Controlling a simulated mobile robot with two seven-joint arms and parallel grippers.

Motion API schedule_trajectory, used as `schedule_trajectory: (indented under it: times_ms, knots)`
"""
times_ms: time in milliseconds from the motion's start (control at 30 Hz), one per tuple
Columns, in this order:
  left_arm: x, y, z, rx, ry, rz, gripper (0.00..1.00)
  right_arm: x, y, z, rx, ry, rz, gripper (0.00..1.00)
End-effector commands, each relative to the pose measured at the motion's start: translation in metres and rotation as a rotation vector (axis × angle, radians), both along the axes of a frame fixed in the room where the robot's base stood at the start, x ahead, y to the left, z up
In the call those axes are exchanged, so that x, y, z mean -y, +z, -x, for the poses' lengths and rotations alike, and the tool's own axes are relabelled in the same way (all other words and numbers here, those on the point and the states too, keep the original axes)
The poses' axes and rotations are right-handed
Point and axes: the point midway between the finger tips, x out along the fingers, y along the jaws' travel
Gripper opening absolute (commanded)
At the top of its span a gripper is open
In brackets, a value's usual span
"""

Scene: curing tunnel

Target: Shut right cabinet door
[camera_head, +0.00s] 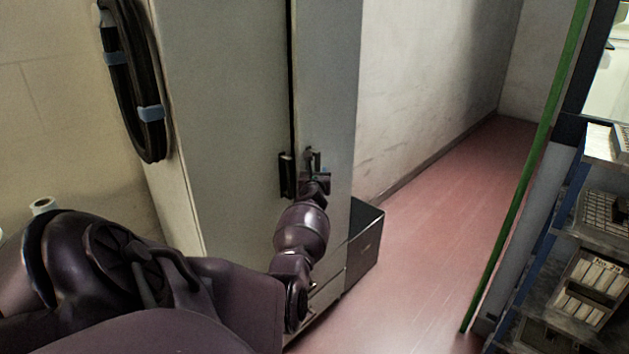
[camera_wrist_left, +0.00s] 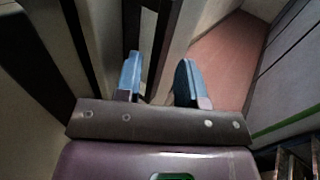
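The tall grey cabinet fills the middle of the head view. Its right door (camera_head: 328,85) is a narrow pale panel, with a dark vertical gap between it and the left door (camera_head: 225,110). A black handle (camera_head: 287,175) is on the left door beside the gap. My left gripper (camera_head: 316,168) is at the right door's front, at about handle height, and hides part of it. In the left wrist view, the two blue fingers of my left gripper (camera_wrist_left: 158,82) are apart, with dark and pale upright strips beyond them. I cannot tell whether they touch the door. My right gripper is out of view.
A black coil (camera_head: 140,85) hangs on the cabinet's left side. A dark box (camera_head: 364,240) stands on the floor by the cabinet's right. Red floor (camera_head: 430,230) is clear to the right, up to a green post (camera_head: 530,165) and a loaded rack (camera_head: 560,240).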

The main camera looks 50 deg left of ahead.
Motion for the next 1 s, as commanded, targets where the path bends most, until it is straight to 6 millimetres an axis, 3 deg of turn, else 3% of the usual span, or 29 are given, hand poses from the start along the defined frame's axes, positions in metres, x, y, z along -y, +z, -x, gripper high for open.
schedule_trajectory:
  times_ms: [200, 400, 633, 1000]
  knots:
    - [0.025, 0.005, 0.025, -0.001, -0.001, -0.001, 0.36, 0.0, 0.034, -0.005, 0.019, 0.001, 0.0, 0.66]
    - [0.048, 0.004, 0.048, 0.0, -0.002, -0.001, 0.36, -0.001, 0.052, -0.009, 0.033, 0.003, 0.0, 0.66]
    - [0.062, 0.002, 0.061, 0.001, -0.001, -0.002, 0.36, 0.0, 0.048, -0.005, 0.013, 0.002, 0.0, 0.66]
    - [0.064, 0.002, 0.063, 0.001, -0.001, -0.001, 0.36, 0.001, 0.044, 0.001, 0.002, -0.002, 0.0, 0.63]
